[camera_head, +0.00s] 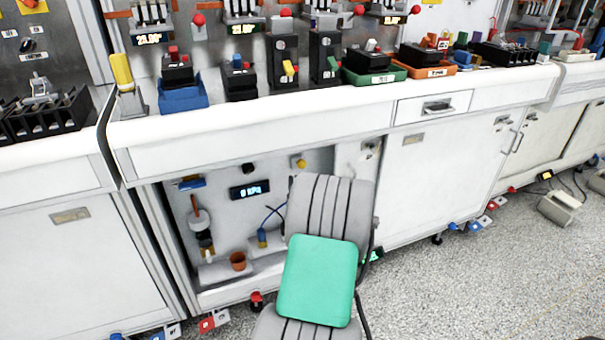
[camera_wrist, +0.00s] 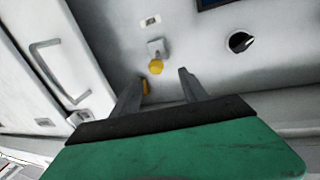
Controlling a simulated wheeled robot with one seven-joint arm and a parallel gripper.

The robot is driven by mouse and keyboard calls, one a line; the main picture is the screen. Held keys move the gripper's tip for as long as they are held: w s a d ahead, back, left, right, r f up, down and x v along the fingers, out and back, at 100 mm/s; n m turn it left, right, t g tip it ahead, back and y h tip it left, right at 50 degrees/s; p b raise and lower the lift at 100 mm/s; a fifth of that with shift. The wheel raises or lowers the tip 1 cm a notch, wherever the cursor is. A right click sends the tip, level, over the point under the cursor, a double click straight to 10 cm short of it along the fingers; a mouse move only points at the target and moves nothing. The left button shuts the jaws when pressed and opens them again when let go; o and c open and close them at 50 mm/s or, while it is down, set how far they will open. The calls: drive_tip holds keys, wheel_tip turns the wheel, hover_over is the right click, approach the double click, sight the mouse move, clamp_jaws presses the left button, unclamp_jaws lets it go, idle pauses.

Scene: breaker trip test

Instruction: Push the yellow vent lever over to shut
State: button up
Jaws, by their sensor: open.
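A small yellow lever with a rounded end (camera_wrist: 156,66) sits on a pale square mount on the grey panel in the wrist view. It also shows in the head view (camera_head: 299,162), high in the open bay under the bench. My gripper (camera_wrist: 161,76) is open, its two fingers pointing at the panel. In the picture the lever's end lies between and just beyond the fingertips. I cannot tell whether a finger touches it. A second yellow patch shows beside the left finger. In the head view my arm hides the gripper.
A black round knob (camera_wrist: 241,42) is right of the lever in the wrist view. A lit display (camera_head: 249,190), a small orange cup (camera_head: 238,261) and a blue cable are in the bay. The bench top overhangs the bay.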

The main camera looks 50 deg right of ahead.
sight(302, 167)
drive_tip(key=x, duration=0.7)
drive_tip(key=shift+d+r, duration=0.15)
drive_tip(key=shift+d, duration=0.45)
drive_tip(key=shift+c, duration=0.4)
clamp_jaws()
